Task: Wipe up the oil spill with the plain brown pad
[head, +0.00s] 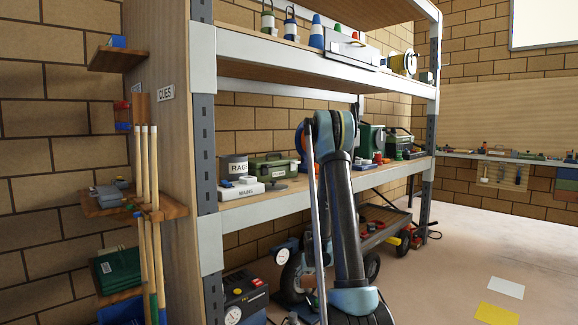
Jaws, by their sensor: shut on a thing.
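My arm (345,205) rises from the bottom middle, bends at its top in front of the shelving, and hides part of what is behind it. I cannot make out my gripper or its fingers. I see no plain brown pad and no oil spill in this view. A white flat square (506,287) and a yellow flat square (497,314) lie on the pale floor at the lower right.
A metal-framed shelf unit (285,200) stands close ahead, holding a grey RAGS tin (234,168) and green toolbox (275,168). Cues (149,200) stand at its left side. A low wheeled cart (385,232) is beneath. The floor (480,235) at right is largely clear.

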